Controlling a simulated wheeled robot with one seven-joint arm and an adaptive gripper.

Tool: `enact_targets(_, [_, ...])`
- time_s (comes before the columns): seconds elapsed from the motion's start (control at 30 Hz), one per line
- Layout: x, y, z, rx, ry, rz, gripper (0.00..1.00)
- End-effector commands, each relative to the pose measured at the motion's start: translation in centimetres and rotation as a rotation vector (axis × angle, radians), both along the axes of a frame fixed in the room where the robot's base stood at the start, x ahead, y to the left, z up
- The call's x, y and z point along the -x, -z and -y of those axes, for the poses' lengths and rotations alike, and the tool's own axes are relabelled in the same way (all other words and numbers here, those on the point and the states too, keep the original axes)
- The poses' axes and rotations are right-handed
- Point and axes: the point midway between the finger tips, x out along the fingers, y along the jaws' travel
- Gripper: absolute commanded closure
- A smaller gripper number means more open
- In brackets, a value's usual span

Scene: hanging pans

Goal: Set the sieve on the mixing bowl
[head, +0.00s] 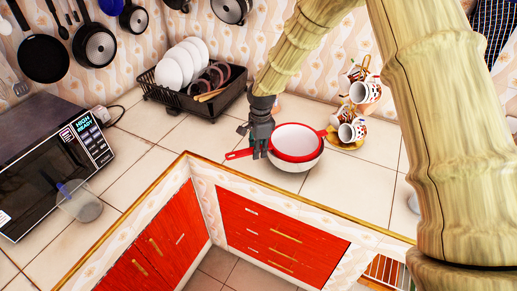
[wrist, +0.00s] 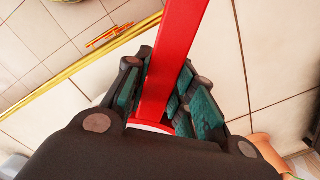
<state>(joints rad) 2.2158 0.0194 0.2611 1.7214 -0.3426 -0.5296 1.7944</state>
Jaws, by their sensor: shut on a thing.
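The red sieve (head: 298,141) is at the mixing bowl (head: 293,166), a pale rounded bowl on the tiled counter. The sieve's red rim overlaps the bowl's opening, and its small tab points right. I cannot tell whether the rim touches the bowl. My gripper (head: 258,151) is left of the bowl, pointing down, shut on the sieve's red handle. The handle's end sticks out to the left of the fingers. In the wrist view the red handle (wrist: 174,60) runs between the dark fingers with teal pads of my gripper (wrist: 160,82).
A cup rack with patterned cups (head: 352,130) stands close right of the bowl. A black dish rack (head: 195,95) with white plates is behind left. A microwave (head: 52,160) and a clear container (head: 80,204) are at left. The counter's front edge lies close before the bowl.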

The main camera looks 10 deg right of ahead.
Motion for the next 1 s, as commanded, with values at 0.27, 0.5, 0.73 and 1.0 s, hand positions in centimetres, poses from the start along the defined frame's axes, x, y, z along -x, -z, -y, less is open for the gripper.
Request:
enact_targets(0.27, [0.1, -0.2, 0.0, 0.0, 0.0, 0.001, 1.0])
enact_targets(0.5, [0.1, -0.2, 0.0, 0.0, 0.0, 0.0, 0.57])
enact_targets(0.73, [0.1, -0.2, 0.0, 0.0, 0.0, 0.0, 0.5])
enact_targets(1.0, [0.1, -1.2, 0.1, 0.0, 0.001, 0.002, 0.5])
